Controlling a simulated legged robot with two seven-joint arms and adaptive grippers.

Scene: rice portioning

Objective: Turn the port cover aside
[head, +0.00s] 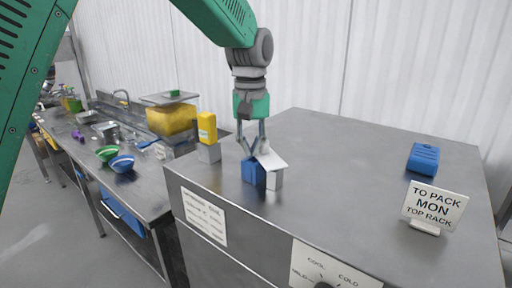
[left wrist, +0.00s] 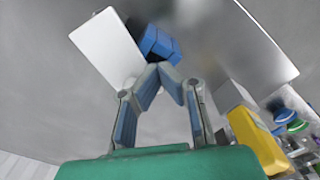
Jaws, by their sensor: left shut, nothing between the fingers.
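A pale flat plate that looks like the port cover (head: 272,159) sits tilted at the top of a small grey block (head: 274,180) on the steel cabinet top. In the left wrist view the cover (left wrist: 107,48) is a pale rectangle left of the fingertips. A blue block (head: 253,172) stands beside it and also shows in the left wrist view (left wrist: 158,43). My left gripper (head: 256,153) points down right at the cover and blue block, its tips together and empty. The wrist view shows the closed tips (left wrist: 160,68) by the cover's edge; contact is unclear. My right gripper is out of view.
A blue item (head: 423,159) and a "TO PACK MON TOP RACK" sign (head: 434,205) stand at the right. The middle of the cabinet top (head: 345,190) is clear.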

